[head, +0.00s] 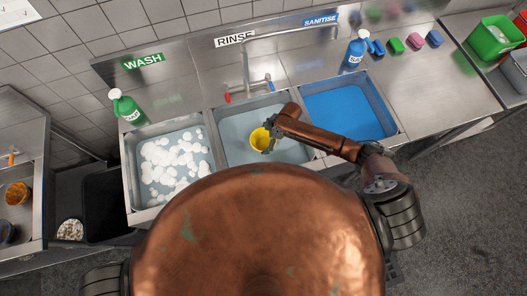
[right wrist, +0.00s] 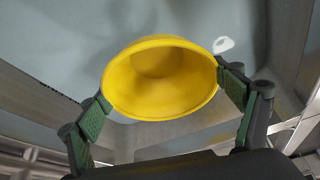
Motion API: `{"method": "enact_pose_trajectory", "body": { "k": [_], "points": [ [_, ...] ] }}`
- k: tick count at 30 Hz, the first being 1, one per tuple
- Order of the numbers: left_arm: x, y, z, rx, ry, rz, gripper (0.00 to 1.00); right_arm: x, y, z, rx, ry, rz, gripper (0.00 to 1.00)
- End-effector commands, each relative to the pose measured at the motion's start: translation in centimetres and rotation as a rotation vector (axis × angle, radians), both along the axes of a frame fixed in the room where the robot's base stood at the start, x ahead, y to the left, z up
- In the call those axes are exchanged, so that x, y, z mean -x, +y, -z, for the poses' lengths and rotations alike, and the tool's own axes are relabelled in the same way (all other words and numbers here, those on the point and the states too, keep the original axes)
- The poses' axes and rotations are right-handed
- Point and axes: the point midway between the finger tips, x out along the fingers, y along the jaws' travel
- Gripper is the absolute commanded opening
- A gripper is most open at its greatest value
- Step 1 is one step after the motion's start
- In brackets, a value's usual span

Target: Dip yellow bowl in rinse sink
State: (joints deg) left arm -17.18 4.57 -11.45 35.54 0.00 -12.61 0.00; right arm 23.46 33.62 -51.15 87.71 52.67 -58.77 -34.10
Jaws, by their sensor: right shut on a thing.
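The yellow bowl (head: 260,139) is over the middle basin, the rinse sink (head: 232,128), which stands under the RINSE sign (head: 235,39). My right gripper (head: 270,145) is shut on the bowl. In the right wrist view the yellow bowl (right wrist: 160,80) sits between the two green-padded fingers of the right gripper (right wrist: 165,95), tilted with its opening toward the camera. I cannot tell whether the bowl touches the water. My left gripper is not in view.
The wash basin (head: 128,172) with white foam is on the left, the blue sanitise basin (head: 345,110) on the right. A faucet (head: 246,70) rises behind the rinse sink. A green bottle (head: 126,107) and a blue bottle (head: 356,50) stand on the back ledge.

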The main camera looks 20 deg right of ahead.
Motion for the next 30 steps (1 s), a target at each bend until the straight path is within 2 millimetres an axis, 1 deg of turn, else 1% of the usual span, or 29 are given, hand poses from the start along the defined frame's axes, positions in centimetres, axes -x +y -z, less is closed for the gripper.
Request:
{"method": "enact_pose_trajectory", "body": {
  "k": [1, 9, 16, 18, 27, 30],
  "points": [
    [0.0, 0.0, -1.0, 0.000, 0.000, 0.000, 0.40, 0.0, 0.0, -1.1, 0.000, 0.000, 0.000, 0.61],
    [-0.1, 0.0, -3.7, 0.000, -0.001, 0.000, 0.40, 0.0, 0.0, -4.1, 0.001, 0.000, 0.000, 0.61],
    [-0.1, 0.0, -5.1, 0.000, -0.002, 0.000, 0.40, 0.0, 0.0, -6.6, 0.000, 0.000, -0.001, 0.61],
    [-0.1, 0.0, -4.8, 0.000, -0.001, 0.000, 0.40, -0.1, 0.0, -7.2, -0.001, -0.003, -0.001, 0.61],
    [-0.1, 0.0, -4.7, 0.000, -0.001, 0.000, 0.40, -0.1, 0.0, -10.4, 0.000, -0.002, -0.001, 0.61],
    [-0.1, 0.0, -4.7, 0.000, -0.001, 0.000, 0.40, 0.0, 0.0, -11.2, 0.000, -0.001, -0.001, 0.61]
  ]
}}
